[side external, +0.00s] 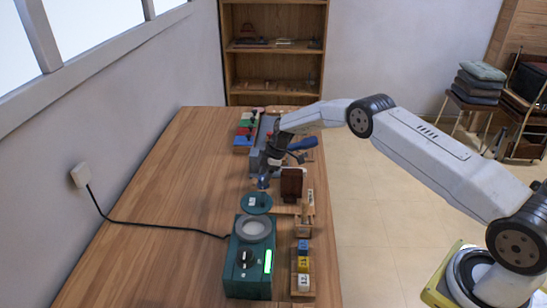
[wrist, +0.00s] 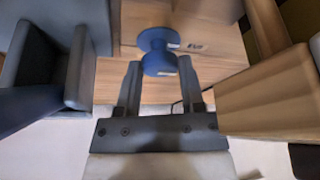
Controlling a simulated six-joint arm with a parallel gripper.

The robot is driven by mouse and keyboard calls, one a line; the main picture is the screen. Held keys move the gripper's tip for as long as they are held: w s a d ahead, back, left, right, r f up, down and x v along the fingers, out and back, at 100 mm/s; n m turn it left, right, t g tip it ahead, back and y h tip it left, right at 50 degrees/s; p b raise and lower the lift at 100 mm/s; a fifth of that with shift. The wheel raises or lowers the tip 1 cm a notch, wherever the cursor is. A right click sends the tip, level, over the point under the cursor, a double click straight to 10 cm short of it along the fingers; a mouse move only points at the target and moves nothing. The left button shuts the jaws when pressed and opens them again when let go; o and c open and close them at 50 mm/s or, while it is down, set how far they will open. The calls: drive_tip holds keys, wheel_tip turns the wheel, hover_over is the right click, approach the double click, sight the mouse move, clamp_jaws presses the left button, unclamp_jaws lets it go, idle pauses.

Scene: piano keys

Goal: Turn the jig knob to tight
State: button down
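A blue knob (wrist: 159,64) with a round flange and small pale labels shows in the wrist view. It looks like the jig knob, but its setting is not readable. My gripper (wrist: 160,70) is open, with one finger on each side of the knob's near end. A narrow gap seems to show at both sides, and I cannot tell whether either finger touches. In the side view the fingers are small and dark against the grey jig (side external: 259,160).
A dark brown block (side external: 291,183) stands just right of the jig. A green box (side external: 249,262) with a black dial and a green disc (side external: 257,203) are nearer the camera. A numbered block rack (side external: 303,265) stands beside the box. The table's left side (side external: 170,200) is mostly clear.

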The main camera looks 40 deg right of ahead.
drive_tip(key=shift+m+t, duration=0.3)
drive_tip(key=shift+m, duration=0.5)
drive_tip(key=shift+c, duration=1.2)
unclamp_jaws()
drive_tip(key=shift+r, duration=0.1)
drive_tip(key=v, duration=0.7)
drive_tip(key=shift+r, duration=0.25)
drive_tip(key=shift+s+d, duration=0.1)
drive_tip(key=shift+s, duration=0.05)
